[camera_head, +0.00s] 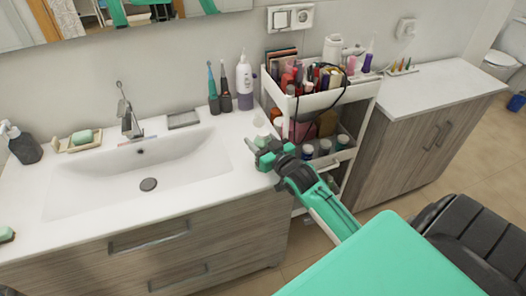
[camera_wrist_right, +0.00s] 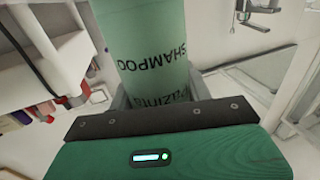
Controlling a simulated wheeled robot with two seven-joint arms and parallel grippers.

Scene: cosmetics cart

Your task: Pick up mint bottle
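The mint bottle (camera_wrist_right: 145,45) fills the upper middle of the right wrist view, with dark SHAMPOO lettering upside down. My right gripper (camera_wrist_right: 158,98) has its grey fingers on both sides of the bottle's near part. The fingers look spread, and I see no clear contact. In the head view my right gripper (camera_head: 251,149) is over the right edge of the sink counter. My left gripper is not in view.
The white cart (camera_head: 322,101), full of cosmetics, stands just right of my right gripper. A white and purple bottle (camera_head: 244,82) and two electric toothbrushes stand at the counter's back. The sink basin (camera_head: 185,165) lies left, with a tap (camera_head: 128,112) behind it.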

